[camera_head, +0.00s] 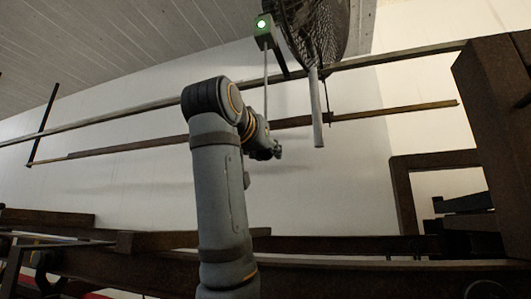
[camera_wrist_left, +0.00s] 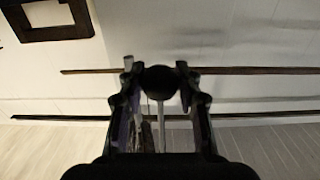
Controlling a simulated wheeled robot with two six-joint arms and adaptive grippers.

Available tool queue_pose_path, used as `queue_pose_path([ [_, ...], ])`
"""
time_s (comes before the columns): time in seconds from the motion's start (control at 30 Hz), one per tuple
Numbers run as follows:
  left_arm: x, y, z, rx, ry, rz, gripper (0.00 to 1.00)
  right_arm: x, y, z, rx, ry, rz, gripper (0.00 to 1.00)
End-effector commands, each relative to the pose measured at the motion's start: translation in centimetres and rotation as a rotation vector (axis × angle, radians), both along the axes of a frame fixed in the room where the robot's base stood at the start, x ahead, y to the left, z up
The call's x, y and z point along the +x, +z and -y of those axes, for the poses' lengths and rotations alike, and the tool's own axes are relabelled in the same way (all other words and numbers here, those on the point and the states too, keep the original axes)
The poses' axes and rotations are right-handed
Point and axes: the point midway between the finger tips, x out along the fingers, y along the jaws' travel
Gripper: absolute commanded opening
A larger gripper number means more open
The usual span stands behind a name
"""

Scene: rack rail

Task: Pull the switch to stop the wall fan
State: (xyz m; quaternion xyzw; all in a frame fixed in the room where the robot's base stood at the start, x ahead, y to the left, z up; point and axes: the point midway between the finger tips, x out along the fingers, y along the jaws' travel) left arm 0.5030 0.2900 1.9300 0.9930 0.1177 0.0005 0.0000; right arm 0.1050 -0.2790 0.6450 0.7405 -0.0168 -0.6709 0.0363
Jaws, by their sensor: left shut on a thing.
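The wall fan (camera_head: 318,28) is at the top of the head view, a dark round cage cut off by the upper edge. Beside it on the left is a switch box (camera_head: 264,32) with a lit green light. A thin pale pull rod (camera_head: 266,85) hangs from the box down to my left gripper (camera_head: 266,152). In the left wrist view, a dark round knob (camera_wrist_left: 160,82) at the rod's end sits between the fingers. My left gripper is shut on this knob. The knob is hidden in the head view. My right gripper is not in view.
A grey tube (camera_head: 317,108) hangs below the fan, to the right of my left gripper. Long rails (camera_head: 120,148) cross the pale wall behind. Dark rack beams (camera_head: 370,245) stand low in front and at the right.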

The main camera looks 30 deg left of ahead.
Motion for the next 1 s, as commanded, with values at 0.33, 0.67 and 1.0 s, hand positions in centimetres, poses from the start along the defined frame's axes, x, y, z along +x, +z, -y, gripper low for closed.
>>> queue_pose_path([
  [0.33,0.0,-1.3,0.0,0.0,0.0,-0.002,0.06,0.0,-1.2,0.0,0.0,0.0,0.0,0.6],
  [0.67,0.0,-2.0,0.0,0.0,0.0,-0.002,0.06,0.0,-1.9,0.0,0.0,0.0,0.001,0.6],
  [1.0,0.1,-0.2,0.0,-0.001,0.0,-0.003,0.06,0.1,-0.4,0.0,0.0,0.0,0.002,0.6],
])
